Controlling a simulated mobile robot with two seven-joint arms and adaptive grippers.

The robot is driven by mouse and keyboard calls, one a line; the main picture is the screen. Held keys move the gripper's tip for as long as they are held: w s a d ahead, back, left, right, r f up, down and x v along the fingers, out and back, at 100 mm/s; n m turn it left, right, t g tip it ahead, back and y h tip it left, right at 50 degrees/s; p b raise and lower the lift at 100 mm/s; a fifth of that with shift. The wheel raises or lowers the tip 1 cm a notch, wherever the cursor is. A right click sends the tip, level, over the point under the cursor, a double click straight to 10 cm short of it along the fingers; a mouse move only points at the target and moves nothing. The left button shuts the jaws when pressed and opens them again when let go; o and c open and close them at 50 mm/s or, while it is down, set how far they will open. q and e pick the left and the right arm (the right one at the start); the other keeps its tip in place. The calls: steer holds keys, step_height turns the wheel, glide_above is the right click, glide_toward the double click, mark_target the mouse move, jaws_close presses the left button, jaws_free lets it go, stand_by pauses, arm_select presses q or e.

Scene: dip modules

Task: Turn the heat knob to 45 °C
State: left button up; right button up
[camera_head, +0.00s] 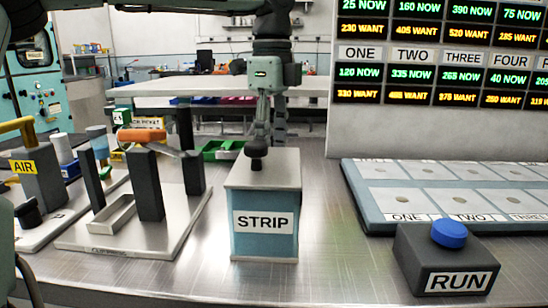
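No knob marked as heat and no °C scale can be made out in this view. A black round knob (256,150) stands on top of the blue and white STRIP box (265,178). A black knob-like part (28,213) also shows at the far left by the AIR unit, partly cut by my arm. A teal and black arm, which looks like my left, reaches across the top and hangs down. Its gripper (264,126) is behind or above the STRIP knob; contact and finger opening cannot be told. My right gripper is not in view.
A grey RUN box (445,265) with a blue button stands at front right, before a numbered tray (350,180). A fixture with dark posts (146,185) and the AIR unit (38,178) stand left. The metal tabletop (345,262) between STRIP and RUN is clear.

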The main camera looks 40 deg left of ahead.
arm_select(q)
steer(key=shift+f, duration=1.2)
jaws_close()
